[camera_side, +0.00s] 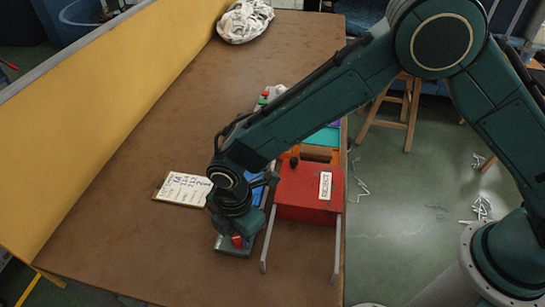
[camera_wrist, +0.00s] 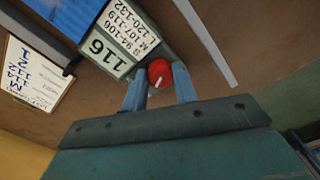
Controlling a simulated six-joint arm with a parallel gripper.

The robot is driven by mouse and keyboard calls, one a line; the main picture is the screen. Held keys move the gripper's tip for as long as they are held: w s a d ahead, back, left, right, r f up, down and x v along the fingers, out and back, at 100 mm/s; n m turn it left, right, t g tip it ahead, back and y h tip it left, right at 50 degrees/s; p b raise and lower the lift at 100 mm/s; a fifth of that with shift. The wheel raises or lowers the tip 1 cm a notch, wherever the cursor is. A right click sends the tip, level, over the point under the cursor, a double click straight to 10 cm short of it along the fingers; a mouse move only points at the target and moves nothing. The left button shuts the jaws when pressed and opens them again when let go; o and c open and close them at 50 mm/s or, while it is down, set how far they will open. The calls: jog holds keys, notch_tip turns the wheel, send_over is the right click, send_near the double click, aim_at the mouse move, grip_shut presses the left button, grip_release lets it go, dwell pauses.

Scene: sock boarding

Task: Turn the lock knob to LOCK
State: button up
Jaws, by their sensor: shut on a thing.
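The lock knob (camera_wrist: 160,71) is round and red with a short white pointer mark. In the wrist view the mark points towards the lower left of the picture. My gripper (camera_wrist: 160,84) has its two blue-grey fingers on either side of the knob, shut on it. In the side view the red knob (camera_side: 237,241) shows low at my gripper (camera_side: 236,234), on a small grey-green unit (camera_side: 234,250) on the table. The unit's label plate (camera_wrist: 118,40) shows size ranges and 116. No LOCK wording is legible.
A red box (camera_side: 305,193) marked REJECT stands close right of my gripper, with grey bars (camera_side: 268,238) reaching forward. A clipboard (camera_side: 181,189) lies to the left. A basket of white cloth (camera_side: 244,20) is at the far end. The brown table (camera_side: 130,240) is clear at front left.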

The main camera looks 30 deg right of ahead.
jog(key=shift+m, duration=0.7)
jog(key=o, duration=1)
jog(key=shift+c, duration=0.2)
jog(key=shift+w, duration=0.15)
